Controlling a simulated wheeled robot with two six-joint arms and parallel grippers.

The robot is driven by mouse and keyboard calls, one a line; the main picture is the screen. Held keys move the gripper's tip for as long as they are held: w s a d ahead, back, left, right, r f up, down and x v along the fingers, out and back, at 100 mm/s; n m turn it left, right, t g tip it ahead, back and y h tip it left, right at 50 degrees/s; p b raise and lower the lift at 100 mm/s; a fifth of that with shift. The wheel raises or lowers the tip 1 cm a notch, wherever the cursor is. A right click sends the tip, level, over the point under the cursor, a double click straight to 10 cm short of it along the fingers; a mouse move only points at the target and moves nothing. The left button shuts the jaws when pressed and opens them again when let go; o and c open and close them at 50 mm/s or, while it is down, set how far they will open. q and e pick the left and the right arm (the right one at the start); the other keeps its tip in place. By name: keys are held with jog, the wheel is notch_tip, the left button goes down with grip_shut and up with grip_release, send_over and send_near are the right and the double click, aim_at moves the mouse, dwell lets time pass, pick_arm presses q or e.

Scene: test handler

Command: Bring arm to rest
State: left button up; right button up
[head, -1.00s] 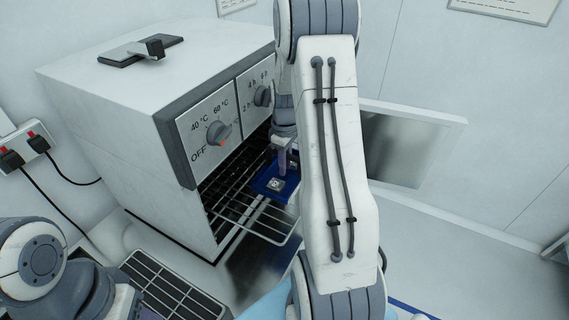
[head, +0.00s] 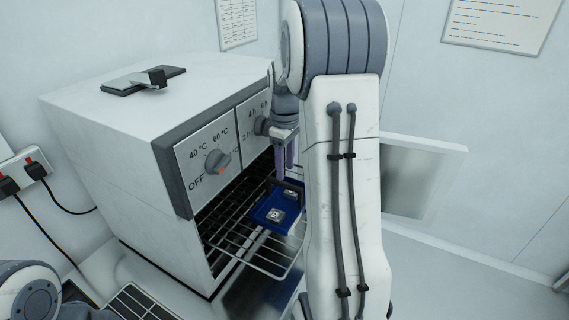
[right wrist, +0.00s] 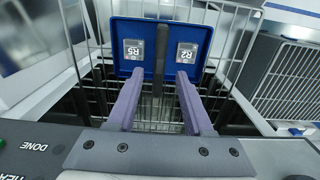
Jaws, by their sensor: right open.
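My right gripper (head: 285,172) is open and empty, its purple fingers pointing down just above the blue tray (head: 262,222). The tray lies on a wire rack (head: 225,240) at the oven mouth. Two small square devices sit in it, one (head: 275,215) in front of the other (head: 290,195). In the right wrist view they read R5 (right wrist: 134,50) and R2 (right wrist: 187,54). The tray's dark handle (right wrist: 159,55) shows between the spread fingers, apart from both. My right forearm hides the tray's right side in the head view. My left gripper is out of view.
The white oven (head: 130,180) has two dials. A grey slotted grille (head: 135,303) lies at the lower left. Wall sockets with cables (head: 25,175) are at the left.

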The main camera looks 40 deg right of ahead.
jog(key=shift+r, duration=1)
